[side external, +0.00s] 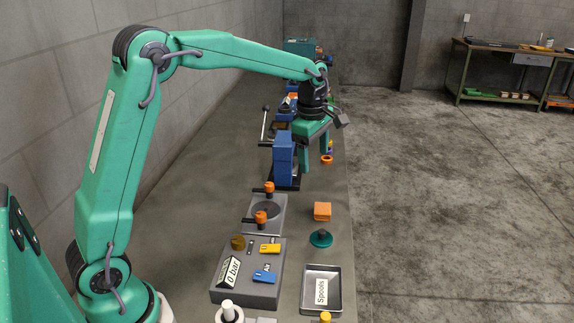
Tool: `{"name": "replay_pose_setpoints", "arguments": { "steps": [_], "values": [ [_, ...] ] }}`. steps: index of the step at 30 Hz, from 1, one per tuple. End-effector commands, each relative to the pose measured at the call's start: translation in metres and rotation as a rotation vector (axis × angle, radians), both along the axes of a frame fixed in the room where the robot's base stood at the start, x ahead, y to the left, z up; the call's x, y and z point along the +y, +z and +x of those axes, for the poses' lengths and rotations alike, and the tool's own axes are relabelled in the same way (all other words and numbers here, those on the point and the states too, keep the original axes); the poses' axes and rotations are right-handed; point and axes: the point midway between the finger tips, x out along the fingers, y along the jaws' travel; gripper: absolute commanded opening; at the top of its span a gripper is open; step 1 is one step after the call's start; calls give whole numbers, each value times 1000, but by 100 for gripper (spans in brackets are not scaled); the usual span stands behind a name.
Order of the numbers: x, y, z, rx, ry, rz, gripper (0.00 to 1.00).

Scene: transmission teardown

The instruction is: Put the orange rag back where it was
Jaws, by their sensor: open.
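An orange, block-like folded thing (322,211), which looks like the rag, lies on the bench top right of the grey clamp blocks. My gripper (314,160) is farther back along the bench, pointing down with its two green fingers apart. It is open, and I see nothing held between the fingers. The left finger is close to a blue upright block (284,155); I cannot tell whether they touch. A small orange ring (327,160) lies by the right finger.
A teal knob-like part (321,238) and a metal tray labelled "Spools" (308,291) are nearer the front. A grey gauge block (232,292) reading "0 bar" stands left of the tray. More fixtures stand behind my gripper. The bench's right edge is close to these parts.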

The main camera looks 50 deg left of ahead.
Motion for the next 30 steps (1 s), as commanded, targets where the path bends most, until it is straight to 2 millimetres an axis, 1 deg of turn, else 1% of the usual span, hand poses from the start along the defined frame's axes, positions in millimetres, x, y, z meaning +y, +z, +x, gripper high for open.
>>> {"name": "replay_pose_setpoints", "arguments": {
  "steps": [1, 6, 10, 15, 22, 30],
  "values": [
    [-2, 11, -11, -17, -64, 9, 74],
    [-8, 35, -44, -61, -288, 43, 74],
    [-12, 50, -71, -96, -458, 75, 74],
    [-17, 64, -107, -136, -679, 127, 74],
    [-23, 73, -157, -187, -977, 213, 74],
    [-28, 69, -214, -232, -1319, 337, 74]
  ]
}}
